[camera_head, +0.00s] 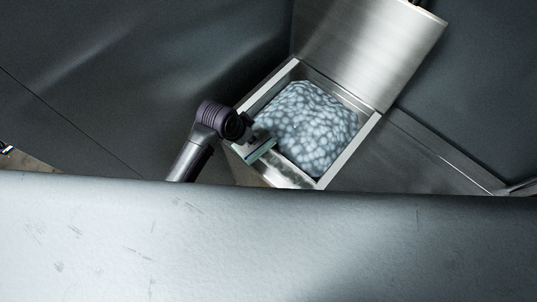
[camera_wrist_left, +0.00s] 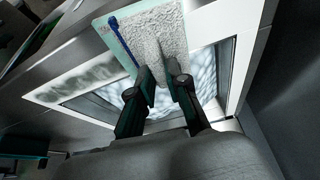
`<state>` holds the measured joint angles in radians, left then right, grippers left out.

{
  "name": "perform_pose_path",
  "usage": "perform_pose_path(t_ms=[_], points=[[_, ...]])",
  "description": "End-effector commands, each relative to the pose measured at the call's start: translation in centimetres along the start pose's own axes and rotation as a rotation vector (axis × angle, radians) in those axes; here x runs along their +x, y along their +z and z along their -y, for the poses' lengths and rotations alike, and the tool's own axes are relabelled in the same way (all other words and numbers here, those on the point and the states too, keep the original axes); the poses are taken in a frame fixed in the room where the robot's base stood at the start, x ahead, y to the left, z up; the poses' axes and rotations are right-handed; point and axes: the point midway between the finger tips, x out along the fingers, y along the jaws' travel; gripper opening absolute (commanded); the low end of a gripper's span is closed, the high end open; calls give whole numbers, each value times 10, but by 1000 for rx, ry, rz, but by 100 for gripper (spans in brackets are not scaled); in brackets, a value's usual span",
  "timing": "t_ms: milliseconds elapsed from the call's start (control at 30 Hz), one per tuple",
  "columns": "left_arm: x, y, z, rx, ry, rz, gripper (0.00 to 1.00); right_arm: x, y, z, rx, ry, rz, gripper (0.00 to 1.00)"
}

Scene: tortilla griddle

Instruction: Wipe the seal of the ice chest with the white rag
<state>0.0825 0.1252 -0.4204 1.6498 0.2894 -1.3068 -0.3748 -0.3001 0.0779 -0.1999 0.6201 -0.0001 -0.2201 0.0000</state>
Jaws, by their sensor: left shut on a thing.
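The ice chest (camera_head: 375,122) stands open and is filled with pale ice (camera_head: 312,125). A pale seal (camera_head: 346,150) frames its opening. Dark smudges show on the seal's near side, and a grey smudged stretch of seal (camera_wrist_left: 78,84) shows in the left wrist view. My left gripper (camera_head: 256,140) is over the near left part of the rim, shut on the white rag (camera_head: 261,152). In the left wrist view the rag (camera_wrist_left: 152,42) has a teal edge and a blue stripe, and the fingers (camera_wrist_left: 164,82) pinch it. Whether the rag touches the seal is unclear. My right gripper is not in view.
The steel lid (camera_head: 375,40) is raised behind the opening. A large pale surface (camera_head: 250,245) fills the bottom of the head view and hides what lies under it. Dark steel surfaces flank the chest, with a clear one (camera_head: 140,80) at left.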

Motion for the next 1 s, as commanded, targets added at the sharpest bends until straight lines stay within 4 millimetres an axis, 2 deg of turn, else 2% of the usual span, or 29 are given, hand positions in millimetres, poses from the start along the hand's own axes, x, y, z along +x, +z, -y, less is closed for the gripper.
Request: perform_pose_path(t_ms=[400,833,1000], points=[[4,-4,-43,1,2,-1,0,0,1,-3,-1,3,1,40],[6,-4,-49,0,3,2,0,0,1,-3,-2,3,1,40],[6,-5,-62,0,6,3,0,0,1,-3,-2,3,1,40]])
